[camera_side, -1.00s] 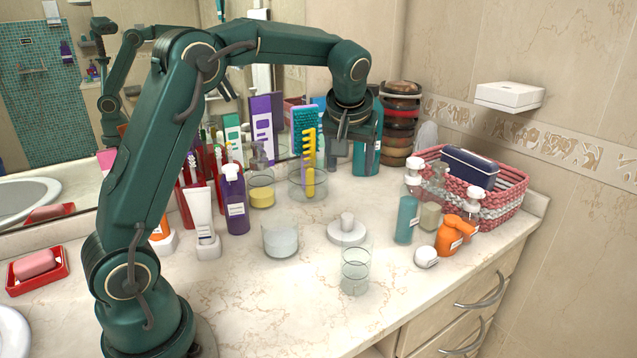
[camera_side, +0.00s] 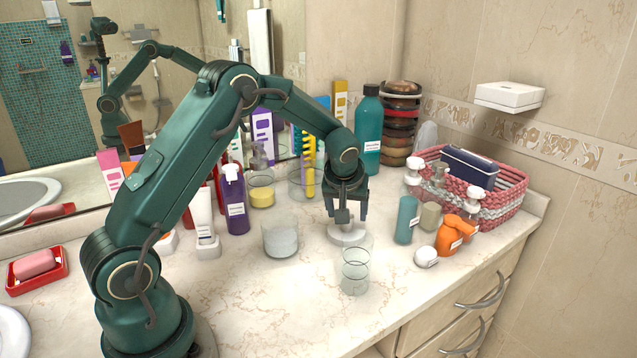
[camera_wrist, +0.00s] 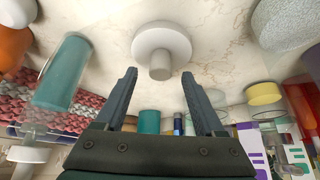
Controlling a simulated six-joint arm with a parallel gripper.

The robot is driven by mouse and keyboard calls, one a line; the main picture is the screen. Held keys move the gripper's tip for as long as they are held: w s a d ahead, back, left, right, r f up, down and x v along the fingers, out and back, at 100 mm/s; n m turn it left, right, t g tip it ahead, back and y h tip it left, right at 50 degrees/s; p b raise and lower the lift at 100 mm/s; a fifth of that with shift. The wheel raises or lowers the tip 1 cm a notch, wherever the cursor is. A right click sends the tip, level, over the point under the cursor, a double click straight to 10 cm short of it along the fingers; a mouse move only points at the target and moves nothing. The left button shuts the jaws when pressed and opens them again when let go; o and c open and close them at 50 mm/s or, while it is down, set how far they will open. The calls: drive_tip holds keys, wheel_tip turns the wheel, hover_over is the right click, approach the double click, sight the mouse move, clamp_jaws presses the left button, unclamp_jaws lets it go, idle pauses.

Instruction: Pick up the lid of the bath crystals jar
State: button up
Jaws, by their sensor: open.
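The lid (camera_side: 346,236) is a white disc with a round knob, lying knob up on the marble counter. In the wrist view the lid (camera_wrist: 161,45) is just beyond my fingertips, its knob lined up with the gap between them. My gripper (camera_side: 347,216) points down over the lid and hides its knob in the side view. The wrist view shows the jaws (camera_wrist: 159,74) apart with nothing between them. The bath crystals jar (camera_side: 281,239) is clear glass with white grains, open-topped, left of the lid; it also shows in the wrist view (camera_wrist: 287,22).
An empty glass (camera_side: 355,271) stands close in front of the lid.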

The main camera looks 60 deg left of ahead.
drive_tip(key=shift+x, duration=1.35)
drive_tip(key=shift+c, duration=0.3)
clamp_jaws()
